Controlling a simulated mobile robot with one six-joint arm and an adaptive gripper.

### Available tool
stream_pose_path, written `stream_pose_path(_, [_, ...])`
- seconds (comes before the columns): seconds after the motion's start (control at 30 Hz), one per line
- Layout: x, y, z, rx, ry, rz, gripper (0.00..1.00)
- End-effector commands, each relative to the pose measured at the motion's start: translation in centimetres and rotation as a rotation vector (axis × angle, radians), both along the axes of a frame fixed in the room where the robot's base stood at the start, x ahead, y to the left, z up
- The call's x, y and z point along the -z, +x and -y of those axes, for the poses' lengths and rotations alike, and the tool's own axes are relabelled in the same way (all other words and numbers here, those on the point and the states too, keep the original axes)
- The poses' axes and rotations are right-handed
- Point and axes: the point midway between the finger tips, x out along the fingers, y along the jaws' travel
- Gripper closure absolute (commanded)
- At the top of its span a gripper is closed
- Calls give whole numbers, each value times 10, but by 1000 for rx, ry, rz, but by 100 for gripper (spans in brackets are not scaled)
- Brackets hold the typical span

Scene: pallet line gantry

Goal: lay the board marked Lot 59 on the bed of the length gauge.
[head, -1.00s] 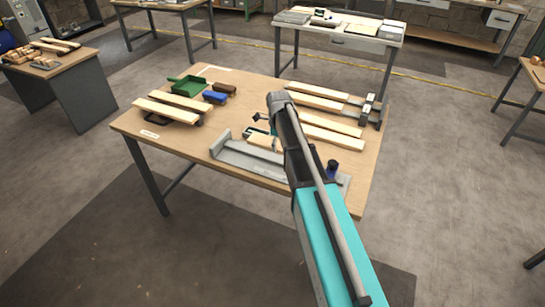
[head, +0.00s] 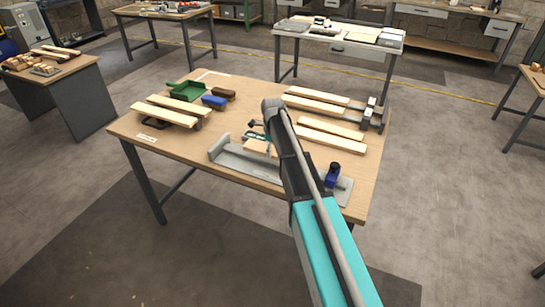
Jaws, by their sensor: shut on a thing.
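The length gauge (head: 228,160) is a long grey metal bed with a raised stop at its left end, near the front edge of the wooden table. My gripper (head: 265,144) is mostly hidden behind my arm. It is shut on a pale wooden board (head: 258,147), whose left end shows over the gauge's bed. My arm hides the rest of that board, and I cannot tell whether it touches the bed. No lot marking is readable on any board.
Two boards (head: 165,115) lie on a dark rack at the left. Several more boards (head: 315,105) lie at the right. A green scoop (head: 187,92), a blue block (head: 213,102) and a brown brush (head: 224,94) lie at the back. A dark blue object (head: 332,176) stands at the gauge's right end.

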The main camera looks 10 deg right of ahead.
Motion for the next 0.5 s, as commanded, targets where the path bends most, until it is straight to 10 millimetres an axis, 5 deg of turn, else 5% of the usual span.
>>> stream_pose_path(0.5, [34, 8, -2, 0, 0, 0, 69])
